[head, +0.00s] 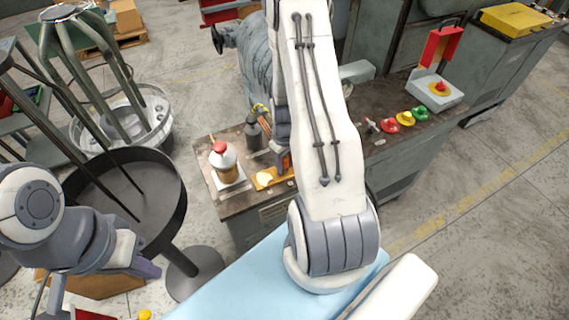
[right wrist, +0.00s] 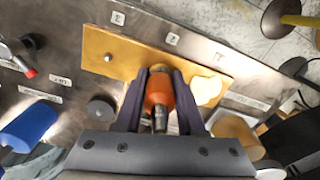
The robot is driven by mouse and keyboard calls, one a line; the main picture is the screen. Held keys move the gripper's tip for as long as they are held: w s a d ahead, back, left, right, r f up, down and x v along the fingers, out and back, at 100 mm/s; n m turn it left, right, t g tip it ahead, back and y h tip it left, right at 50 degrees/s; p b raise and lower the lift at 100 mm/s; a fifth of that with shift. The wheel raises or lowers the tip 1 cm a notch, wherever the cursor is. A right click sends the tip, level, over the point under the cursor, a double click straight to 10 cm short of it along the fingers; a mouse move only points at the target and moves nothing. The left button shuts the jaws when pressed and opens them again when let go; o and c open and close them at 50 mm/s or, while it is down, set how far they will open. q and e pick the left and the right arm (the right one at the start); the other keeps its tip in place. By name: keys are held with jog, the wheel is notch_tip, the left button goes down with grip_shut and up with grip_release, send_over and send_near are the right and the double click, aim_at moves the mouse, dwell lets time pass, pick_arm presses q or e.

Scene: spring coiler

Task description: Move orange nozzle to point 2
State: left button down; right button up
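The orange nozzle (right wrist: 158,92) is between the two dark purple fingers of my right gripper (right wrist: 160,84) in the right wrist view. The fingers touch it on both sides, and its dark metal end points toward the gripper's body. It is over the yellow plate (right wrist: 125,62); I cannot tell whether it touches it. Small number labels 3 (right wrist: 117,18), 2 (right wrist: 173,39) and 1 (right wrist: 219,57) run along the plate's edge. In the head view my right arm partly hides this gripper (head: 284,161) and the plate (head: 264,179). My left gripper (head: 146,269) is only partly visible at lower left, away from the bench.
Red (head: 390,126), yellow (head: 405,118) and green (head: 420,113) parts lie at the bench's right, near a red emergency button (head: 438,88). A blue cylinder (right wrist: 28,127) is beside the plate.

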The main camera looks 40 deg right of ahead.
jog(key=o, duration=0.5)
notch_tip(320, 180, up, 10)
jog(key=shift+r+b, duration=0.2)
jog(key=shift+b, duration=0.15)
notch_tip(320, 180, up, 13)
jog(key=p, duration=1.1)
jog(key=shift+p, duration=0.35)
